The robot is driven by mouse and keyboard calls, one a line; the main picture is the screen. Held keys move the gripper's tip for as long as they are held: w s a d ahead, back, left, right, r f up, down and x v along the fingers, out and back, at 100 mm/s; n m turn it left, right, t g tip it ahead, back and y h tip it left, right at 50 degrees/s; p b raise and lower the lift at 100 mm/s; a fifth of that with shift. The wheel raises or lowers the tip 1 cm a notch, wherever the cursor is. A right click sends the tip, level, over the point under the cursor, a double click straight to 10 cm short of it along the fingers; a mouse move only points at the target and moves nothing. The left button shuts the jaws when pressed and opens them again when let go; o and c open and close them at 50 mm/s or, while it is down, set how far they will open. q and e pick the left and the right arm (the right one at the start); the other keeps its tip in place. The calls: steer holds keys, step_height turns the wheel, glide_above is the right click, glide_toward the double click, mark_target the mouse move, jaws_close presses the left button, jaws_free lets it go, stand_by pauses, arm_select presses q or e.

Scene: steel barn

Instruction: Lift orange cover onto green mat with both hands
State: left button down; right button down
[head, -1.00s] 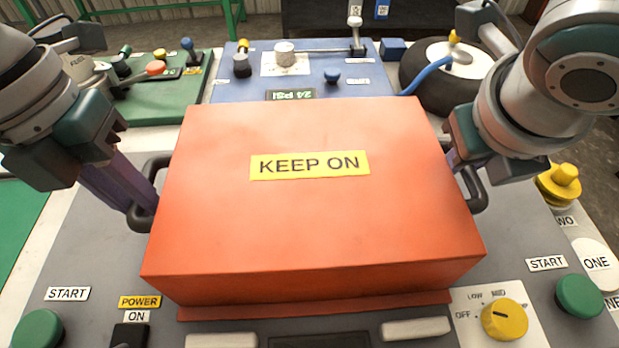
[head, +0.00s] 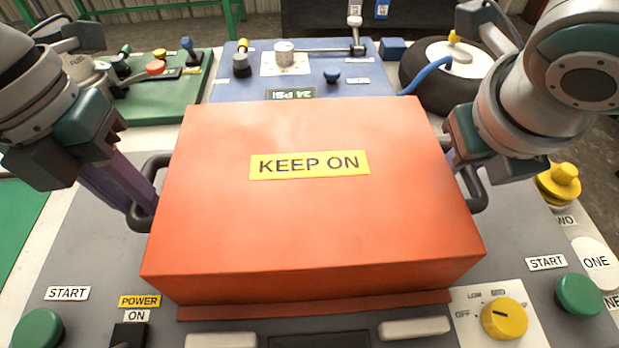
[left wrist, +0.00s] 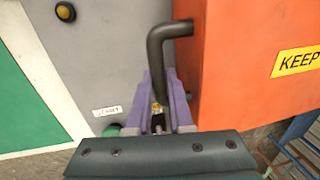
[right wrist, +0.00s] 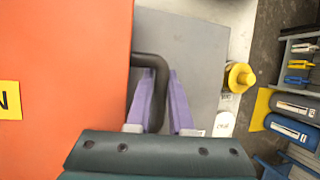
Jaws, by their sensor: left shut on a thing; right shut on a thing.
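The orange cover (head: 310,225), with a yellow "KEEP ON" label, sits on the grey machine panel in the middle of the head view. It has a dark handle on each side. My left gripper (head: 140,205) is shut on the left handle, which stands between its purple fingers in the left wrist view (left wrist: 158,95). My right gripper (head: 455,165) is shut on the right handle; its fingers straddle that handle in the right wrist view (right wrist: 160,95). The green mat (head: 18,225) lies at the left edge, partly cut off; it also shows in the left wrist view (left wrist: 25,110).
Green START buttons (head: 38,328) and a yellow dial (head: 504,319) are in front of the cover. A blue panel (head: 345,88) with a gauge is behind it. A green board (head: 175,100) with fittings is at back left. A yellow knob (head: 560,182) stands at right.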

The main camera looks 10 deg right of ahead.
arm_select(q)
steer(key=shift+r, duration=0.2)
arm_select(e)
steer(key=shift+r, duration=0.2)
